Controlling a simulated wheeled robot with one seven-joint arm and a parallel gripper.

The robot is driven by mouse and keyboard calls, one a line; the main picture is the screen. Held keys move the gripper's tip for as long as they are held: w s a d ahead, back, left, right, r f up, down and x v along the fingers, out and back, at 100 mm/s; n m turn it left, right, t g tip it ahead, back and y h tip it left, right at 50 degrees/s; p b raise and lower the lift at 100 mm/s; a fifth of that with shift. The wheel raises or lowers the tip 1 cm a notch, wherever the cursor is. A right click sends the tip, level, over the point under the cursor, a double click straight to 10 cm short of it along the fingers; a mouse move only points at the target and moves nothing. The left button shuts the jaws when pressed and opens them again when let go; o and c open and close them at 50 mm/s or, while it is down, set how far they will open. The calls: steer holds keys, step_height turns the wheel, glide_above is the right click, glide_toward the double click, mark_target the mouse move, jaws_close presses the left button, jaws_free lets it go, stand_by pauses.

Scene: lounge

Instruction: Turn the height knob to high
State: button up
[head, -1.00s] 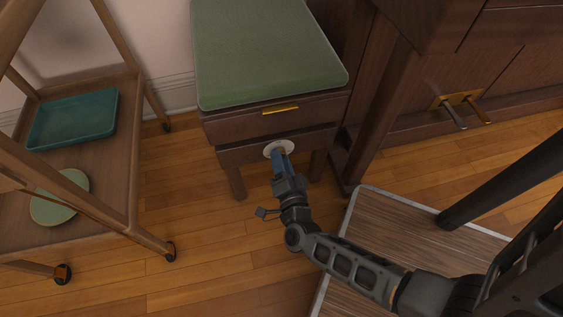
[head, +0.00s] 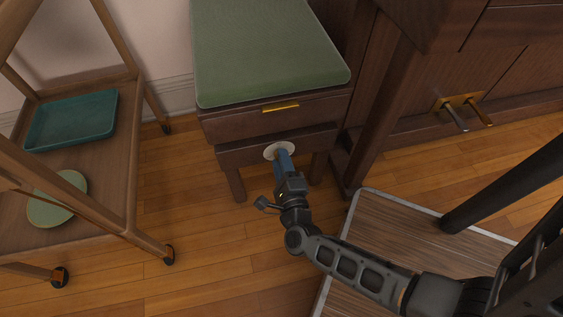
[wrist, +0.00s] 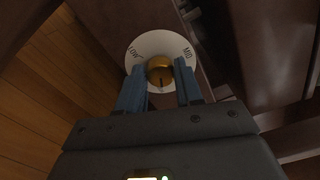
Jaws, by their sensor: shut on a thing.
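The height knob (wrist: 160,70) is a small brass knob on a round white dial plate (wrist: 137,47), with a dark line on it pointing to the bottom of the wrist view. LOW shows at the plate's upper left and MID at its right; no HIGH label can be seen. The dial plate (head: 271,151) is on the front of the wooden bench (head: 232,158) with a green cushion (head: 268,55). My gripper (head: 282,154) is shut on the knob, its blue fingers on either side. In the head view the fingers hide the knob.
A wooden trolley (head: 120,160) stands at the left with a teal tray (head: 72,120) and a green plate (head: 57,199). A dark piano with brass pedals (head: 462,112) is at the right. Wooden floor is clear between trolley and bench.

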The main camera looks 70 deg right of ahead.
steer(key=shift+s+m, duration=0.1)
steer(key=shift+m, duration=0.5)
steer(key=o, duration=1)
steer(key=shift+o, duration=0.2)
steer(key=p+v, duration=0.1)
steer(key=v, duration=0.6)
steer(key=shift+s+a+p, duration=0.2)
steer(key=shift+a+p, duration=0.1)
steer(key=shift+p, duration=0.05)
